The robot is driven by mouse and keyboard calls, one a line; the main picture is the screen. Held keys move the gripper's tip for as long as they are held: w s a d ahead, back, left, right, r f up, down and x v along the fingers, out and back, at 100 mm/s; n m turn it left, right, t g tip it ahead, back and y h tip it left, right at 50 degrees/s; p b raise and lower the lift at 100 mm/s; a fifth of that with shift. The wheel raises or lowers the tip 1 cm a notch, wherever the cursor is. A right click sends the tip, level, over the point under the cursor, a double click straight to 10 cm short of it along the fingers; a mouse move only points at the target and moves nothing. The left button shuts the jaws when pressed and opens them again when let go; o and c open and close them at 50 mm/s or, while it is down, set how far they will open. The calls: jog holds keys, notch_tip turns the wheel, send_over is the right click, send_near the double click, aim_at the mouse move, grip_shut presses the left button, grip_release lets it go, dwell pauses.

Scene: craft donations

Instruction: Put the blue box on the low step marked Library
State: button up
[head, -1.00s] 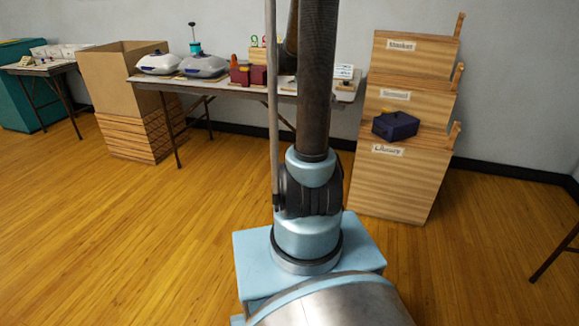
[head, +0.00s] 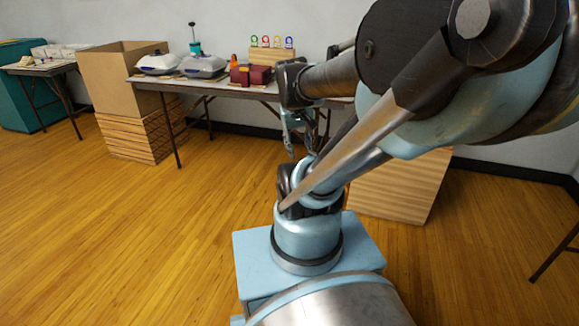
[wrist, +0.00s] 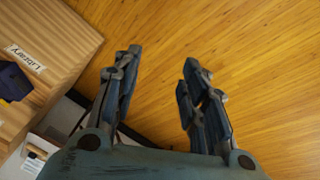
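The low step (head: 400,190) is striped wood; in the head view only its lower front shows, and my arm hides the rest. In the wrist view the Library label (wrist: 27,59) shows on its wood. The dark blue box (wrist: 13,80) is partly in view at the left edge of the wrist view, beside the label on the low step, with a bit of yellow at its side. My gripper (wrist: 158,75) is open and empty, with bare floor between its fingers, to the right of the box and apart from it. In the head view my gripper (head: 298,135) hangs in front of the table.
A folding table (head: 145,84) at the back holds grey-white machines (head: 203,66), a dark red box (head: 250,75) and a wooden rack (head: 271,54). An open cardboard box (head: 120,75) stands left on a striped wooden base. The floor at left front is clear.

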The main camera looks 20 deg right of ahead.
jog(key=s+a+f+y, duration=0.1)
jog(key=s+a+f, duration=0.2)
jog(key=s+a, duration=0.1)
jog(key=shift+s+a+f+y, duration=0.15)
jog(key=shift+s+f+y, duration=0.2)
jog(key=shift+s, duration=0.25)
